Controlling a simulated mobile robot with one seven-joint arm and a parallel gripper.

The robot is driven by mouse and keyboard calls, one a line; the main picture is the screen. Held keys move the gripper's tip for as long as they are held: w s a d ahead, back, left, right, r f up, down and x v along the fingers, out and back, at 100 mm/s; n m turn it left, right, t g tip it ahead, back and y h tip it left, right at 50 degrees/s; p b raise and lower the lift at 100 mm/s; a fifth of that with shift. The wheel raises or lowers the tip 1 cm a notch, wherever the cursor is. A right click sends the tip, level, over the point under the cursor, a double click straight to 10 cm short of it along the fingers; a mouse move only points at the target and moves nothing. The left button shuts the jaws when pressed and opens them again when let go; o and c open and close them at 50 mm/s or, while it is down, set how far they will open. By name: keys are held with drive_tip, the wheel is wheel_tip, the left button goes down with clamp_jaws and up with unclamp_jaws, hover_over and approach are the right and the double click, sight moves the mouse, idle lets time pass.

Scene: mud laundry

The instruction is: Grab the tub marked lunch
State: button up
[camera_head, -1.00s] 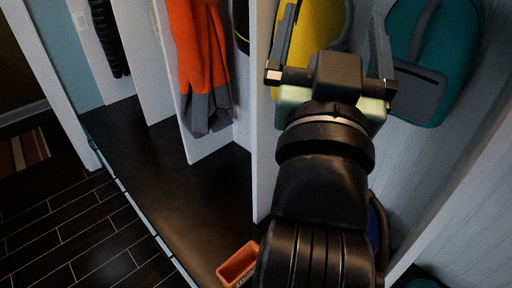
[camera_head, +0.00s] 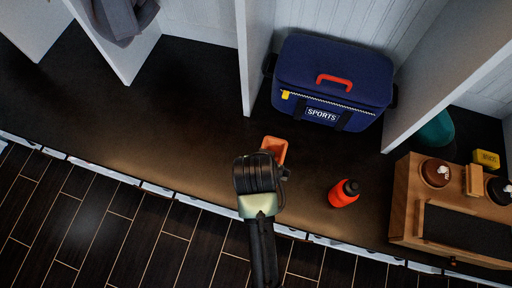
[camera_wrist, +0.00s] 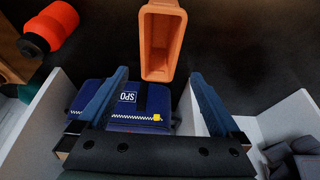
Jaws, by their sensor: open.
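An orange, open-topped rectangular tub (camera_head: 275,148) stands on the dark bench in front of the blue bag, partly covered by my arm in the head view. In the wrist view the tub (camera_wrist: 162,42) is at top centre, its inside looking empty. No word on it is readable now, so I cannot tell whether it is marked lunch. My gripper (camera_wrist: 160,76) is open and empty, its two fingers spread, with the tub just past and between the tips in the picture. In the head view my arm hides the gripper.
A blue SPORTS bag (camera_head: 334,82) sits behind the tub between white dividers. The bench to the left is clear.

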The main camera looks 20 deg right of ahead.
drive_tip(key=b+x, duration=0.3)
drive_tip(key=x, duration=0.9)
drive_tip(key=shift+w+f, duration=0.15)
drive_tip(key=shift+f, duration=0.15)
idle(0.3)
clamp_jaws()
idle(0.5)
